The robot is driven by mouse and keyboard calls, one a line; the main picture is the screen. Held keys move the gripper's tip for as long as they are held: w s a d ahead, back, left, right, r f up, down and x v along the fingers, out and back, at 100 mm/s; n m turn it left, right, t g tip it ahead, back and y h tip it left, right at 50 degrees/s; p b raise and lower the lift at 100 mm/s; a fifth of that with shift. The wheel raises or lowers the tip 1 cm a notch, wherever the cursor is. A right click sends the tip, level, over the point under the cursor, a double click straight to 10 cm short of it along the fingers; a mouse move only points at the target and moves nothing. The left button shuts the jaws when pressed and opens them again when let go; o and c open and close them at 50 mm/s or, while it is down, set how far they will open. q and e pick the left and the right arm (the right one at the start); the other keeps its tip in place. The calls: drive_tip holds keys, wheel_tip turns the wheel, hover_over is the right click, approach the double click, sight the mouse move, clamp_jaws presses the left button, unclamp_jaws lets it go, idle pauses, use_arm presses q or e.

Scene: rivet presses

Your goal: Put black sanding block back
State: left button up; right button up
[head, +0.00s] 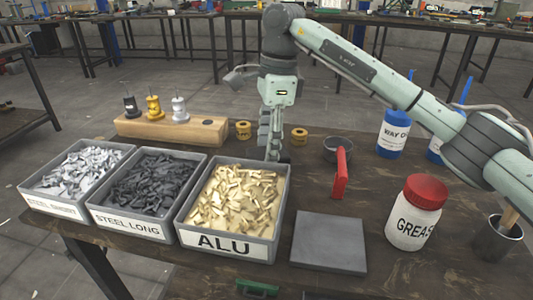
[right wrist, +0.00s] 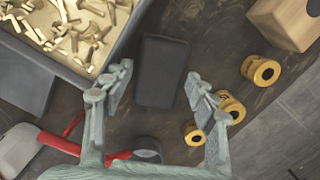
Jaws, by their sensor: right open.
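The black sanding block (right wrist: 162,70) lies on the dark tabletop in the right wrist view, beside the bin of brass-coloured rivets. My right gripper (right wrist: 158,77) is open above it, with one finger on each side of the block in the picture; the fingers do not appear to touch it. In the head view my right gripper (head: 271,152) points down behind the ALU bin (head: 228,244), and I cannot make out the block there. My left gripper is not in view.
Bins STEEL LONG (head: 130,228) and STEEL SHORT (head: 50,208) stand left of the ALU bin. A wooden block (head: 205,133) with nosepieces is behind them. Yellow rings (head: 299,136), a red-handled tool (head: 341,174), a grey plate (head: 328,242) and a grease jar (head: 414,214) are nearby.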

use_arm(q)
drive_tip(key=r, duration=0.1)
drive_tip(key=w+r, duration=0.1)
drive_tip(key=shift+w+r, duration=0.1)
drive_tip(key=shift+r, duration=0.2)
use_arm(e)
wheel_tip(320, 180, up, 10)
drive_tip(key=d, duration=0.1)
drive_tip(key=shift+f, duration=0.15)
drive_tip(key=shift+f, duration=0.1)
